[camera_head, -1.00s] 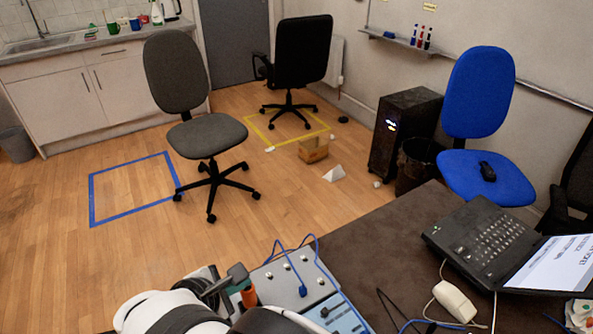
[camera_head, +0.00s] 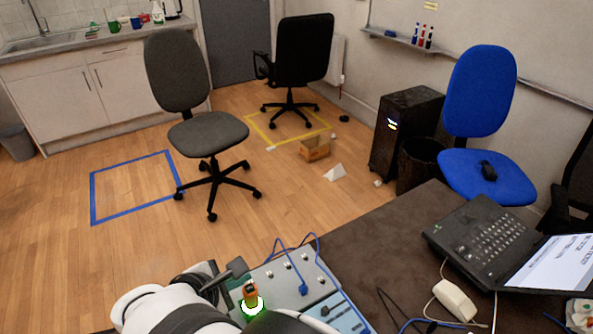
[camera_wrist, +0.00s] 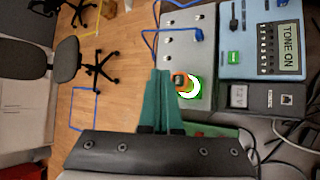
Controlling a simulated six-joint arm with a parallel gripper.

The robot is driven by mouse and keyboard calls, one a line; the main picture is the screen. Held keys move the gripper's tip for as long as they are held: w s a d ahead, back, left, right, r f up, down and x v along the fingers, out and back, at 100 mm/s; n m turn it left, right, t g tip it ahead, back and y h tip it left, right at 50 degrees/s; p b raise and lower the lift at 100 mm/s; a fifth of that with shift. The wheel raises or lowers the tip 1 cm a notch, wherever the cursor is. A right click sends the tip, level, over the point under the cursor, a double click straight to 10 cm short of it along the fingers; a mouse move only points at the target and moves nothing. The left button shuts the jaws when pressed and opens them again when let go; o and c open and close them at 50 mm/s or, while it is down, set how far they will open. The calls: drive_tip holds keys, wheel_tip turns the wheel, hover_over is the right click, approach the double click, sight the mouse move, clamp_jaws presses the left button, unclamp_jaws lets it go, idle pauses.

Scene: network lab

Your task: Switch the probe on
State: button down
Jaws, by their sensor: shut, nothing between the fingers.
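The probe (camera_head: 250,289) shows as a small orange body at the near edge of the grey panel, with a bright white-green glow at its base in the head view. In the wrist view the probe (camera_wrist: 180,79) shows beside a lit white-green ring, just right of my fingertips. My gripper (camera_wrist: 161,73) has its two teal fingers shut together with nothing between them. I cannot tell whether a fingertip touches the probe. My wrist and arm hide part of the probe in the head view.
The grey panel (camera_wrist: 182,50) carries small knobs and a blue cable. A blue tester (camera_wrist: 240,50) with a display reading "TONE ON" (camera_wrist: 289,33) lies beside it. A grey box (camera_wrist: 265,97) and loose cables are near. A laptop (camera_head: 480,236) and white handset (camera_head: 455,300) lie right.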

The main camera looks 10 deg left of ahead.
sight(245, 287)
wheel_tip(245, 287, up, 6)
idle(0.4)
drive_tip(key=c, duration=1.6)
unclamp_jaws()
drive_tip(key=c, duration=1.3)
unclamp_jaws()
drive_tip(key=shift+w+d, duration=0.2)
drive_tip(key=shift+c, duration=0.2)
drive_tip(key=o, duration=0.5)
drive_tip(key=d+g, duration=0.1)
drive_tip(key=w+g+h, duration=0.1)
drive_tip(key=g, duration=0.1)
drive_tip(key=d+g, duration=0.1)
drive_tip(key=shift+w+d+r+m+h, duration=0.15)
drive_tip(key=shift+d+r+m+h, duration=0.15)
drive_tip(key=shift+d+r, duration=0.1)
drive_tip(key=o, duration=0.7)
drive_tip(key=r+g+y, duration=0.1)
drive_tip(key=a+n+g+y, duration=0.1)
drive_tip(key=g, duration=0.1)
drive_tip(key=a+r+n+g, duration=0.1)
drive_tip(key=shift+s+r+g+y, duration=0.3)
drive_tip(key=shift+r+g+y, duration=0.05)
drive_tip(key=shift+g+y, duration=0.05)
drive_tip(key=shift+o, duration=0.7)
wheel_tip(245, 287, down, 10)
drive_tip(key=shift+a+r, duration=0.15)
drive_tip(key=shift+r, duration=0.1)
